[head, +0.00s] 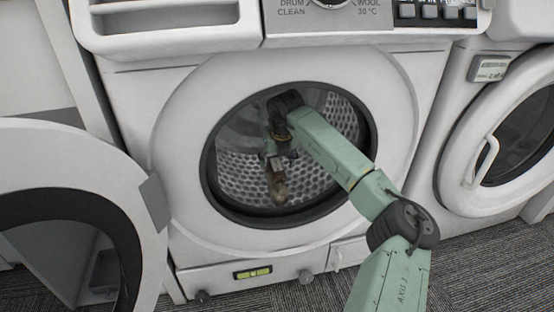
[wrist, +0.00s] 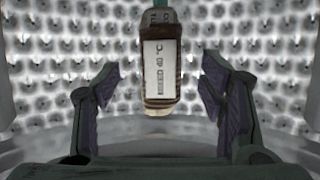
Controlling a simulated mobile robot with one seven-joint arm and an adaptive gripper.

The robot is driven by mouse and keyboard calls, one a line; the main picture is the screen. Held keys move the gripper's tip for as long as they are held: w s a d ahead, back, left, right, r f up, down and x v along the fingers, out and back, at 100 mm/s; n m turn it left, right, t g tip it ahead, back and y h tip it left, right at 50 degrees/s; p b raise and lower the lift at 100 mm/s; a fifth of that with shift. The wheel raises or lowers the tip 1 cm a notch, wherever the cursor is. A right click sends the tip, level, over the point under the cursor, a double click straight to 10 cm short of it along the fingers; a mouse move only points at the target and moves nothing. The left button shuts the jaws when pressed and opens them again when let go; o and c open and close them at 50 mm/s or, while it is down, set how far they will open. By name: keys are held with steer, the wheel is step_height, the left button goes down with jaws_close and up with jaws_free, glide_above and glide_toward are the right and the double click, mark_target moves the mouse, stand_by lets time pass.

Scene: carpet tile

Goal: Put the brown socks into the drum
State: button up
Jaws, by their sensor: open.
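The brown socks (wrist: 161,107), a small bundle with a white printed label, appear in the wrist view between my gripper's fingers. A brownish shape in the head view (head: 278,190) looks like the socks, just below my gripper (head: 277,165). My gripper is inside the drum (head: 238,172), through the round door opening. In the wrist view my gripper (wrist: 160,85) is open, with a visible gap between each finger and the socks. I cannot tell whether the socks touch the drum wall.
The washer's door (head: 75,160) stands open at the left. The dark opening rim (head: 210,185) surrounds my arm. A second machine with a closed round door (head: 462,190) stands at the right. Carpet (head: 480,265) lies in front.

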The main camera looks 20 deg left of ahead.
steer(key=v, duration=0.3)
steer(key=s+d, duration=0.6)
steer(key=s, duration=0.4)
steer(key=shift+d, duration=0.4)
